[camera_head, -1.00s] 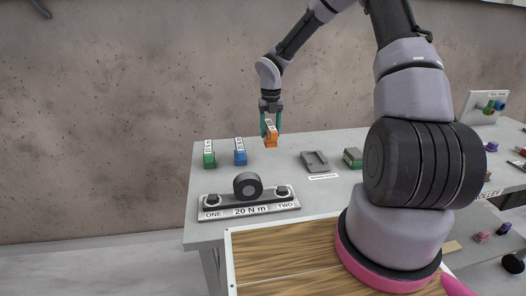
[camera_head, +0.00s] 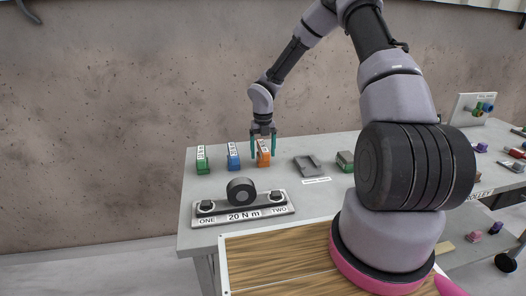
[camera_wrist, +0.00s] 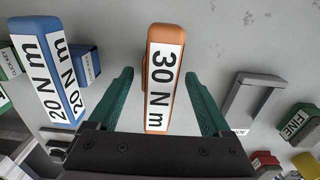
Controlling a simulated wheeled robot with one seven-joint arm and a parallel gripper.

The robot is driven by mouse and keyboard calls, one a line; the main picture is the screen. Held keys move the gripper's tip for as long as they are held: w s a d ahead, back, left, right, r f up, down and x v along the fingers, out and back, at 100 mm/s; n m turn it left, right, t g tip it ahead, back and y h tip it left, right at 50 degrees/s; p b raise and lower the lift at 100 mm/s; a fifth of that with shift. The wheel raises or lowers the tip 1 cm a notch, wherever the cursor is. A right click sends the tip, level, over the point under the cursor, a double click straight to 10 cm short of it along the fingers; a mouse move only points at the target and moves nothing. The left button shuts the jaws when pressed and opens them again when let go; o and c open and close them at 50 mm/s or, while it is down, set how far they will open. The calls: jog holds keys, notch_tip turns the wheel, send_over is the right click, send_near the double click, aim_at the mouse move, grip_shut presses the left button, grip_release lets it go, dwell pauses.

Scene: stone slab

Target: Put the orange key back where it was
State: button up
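The orange key (camera_head: 263,153), labelled 30 N m, stands upright on the grey table to the right of the blue 20 N m key (camera_head: 233,156). In the wrist view the orange key (camera_wrist: 164,78) lies between my two green fingers, with a gap on each side. My gripper (camera_head: 263,142) is open around the top of the key. In the wrist view its fingers (camera_wrist: 160,100) are spread wide and touch nothing that I can see. The key's base is partly hidden behind its own body.
A green key (camera_head: 202,161) stands left of the blue one. A grey U-shaped holder (camera_head: 309,166) and a green block (camera_head: 344,161) lie to the right. In front is the 20 N m fixture (camera_head: 241,214) with a black roller (camera_head: 240,191).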

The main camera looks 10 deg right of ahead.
jog(key=shift+r, duration=0.1)
notch_tip(320, 180, up, 12)
jog(key=shift+f, duration=0.1)
jog(key=s+d+r+m+t+h, duration=0.1)
jog(key=s+d+r+m, duration=0.2)
jog(key=s+r+m, duration=0.6)
jog(key=s+d+r+m+t, duration=0.2)
jog(key=s+r+m, duration=0.4)
jog(key=r+m, duration=0.55)
jog(key=s+r+m+t+y, duration=0.1)
jog(key=s+r+m+t, duration=0.1)
jog(key=s+r+m, duration=0.2)
jog(key=s+r+m+t+y, duration=0.2)
jog(key=s+r+m, duration=0.2)
jog(key=s+m, duration=0.7)
jog(key=shift+d+m, duration=0.4)
jog(key=shift+m, duration=1.95)
